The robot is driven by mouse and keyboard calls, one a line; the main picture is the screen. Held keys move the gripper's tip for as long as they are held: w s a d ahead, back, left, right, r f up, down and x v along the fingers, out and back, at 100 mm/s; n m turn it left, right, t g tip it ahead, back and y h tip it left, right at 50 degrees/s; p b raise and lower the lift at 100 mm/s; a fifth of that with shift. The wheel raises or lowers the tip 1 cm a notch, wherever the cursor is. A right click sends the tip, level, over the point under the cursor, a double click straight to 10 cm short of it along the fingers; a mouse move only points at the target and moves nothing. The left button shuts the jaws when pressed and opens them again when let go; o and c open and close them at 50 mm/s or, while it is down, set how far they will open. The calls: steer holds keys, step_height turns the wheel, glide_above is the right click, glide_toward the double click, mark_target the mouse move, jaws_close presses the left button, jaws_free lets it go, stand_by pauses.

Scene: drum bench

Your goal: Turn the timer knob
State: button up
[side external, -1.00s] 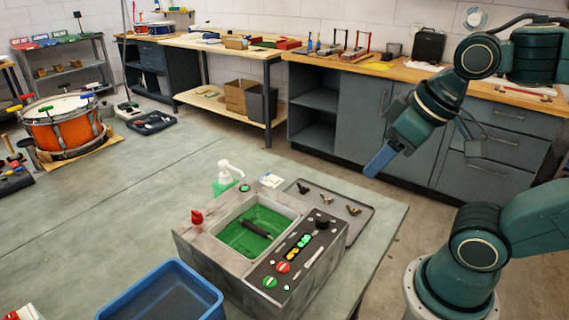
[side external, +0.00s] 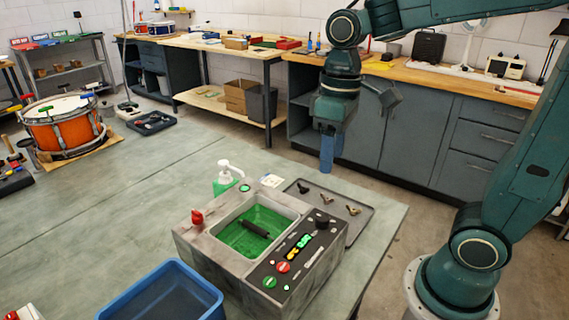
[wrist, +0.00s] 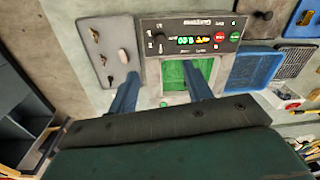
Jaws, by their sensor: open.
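The grey machine (side external: 190,243) stands on the bench with a green-lined basin (side external: 262,222) and a black control panel (side external: 268,265). The black timer knob (side external: 322,222) sits at the panel's far end, beside the lit display (side external: 298,248). In the wrist view the knob (wrist: 159,37) is at the panel's left end, above the left finger. My gripper (side external: 326,160) points down, well above the bench and behind the machine in the side view. In the wrist view my gripper (wrist: 162,92) shows two blue fingers spread apart with nothing between them.
A grey tray (side external: 364,227) with several small wing-nut-like parts lies beside the machine near the knob. A white pump bottle (side external: 226,175) stands behind the basin. A red knob (side external: 197,217) is on the machine's left corner. A blue bin (side external: 160,262) sits in front.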

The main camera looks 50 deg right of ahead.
mark_target(323, 217)
steer(key=shift+w+f, duration=0.1)
steer(key=shift+w, duration=0.1)
steer(key=shift+f, duration=0.1)
steer(key=shift+s+a+f, duration=0.1)
steer(key=shift+a+f, duration=0.1)
steer(key=shift+f, duration=3.2)
steer(key=shift+a+f, duration=0.2)
steer(key=shift+f, duration=3.2)
steer(key=c, duration=1)
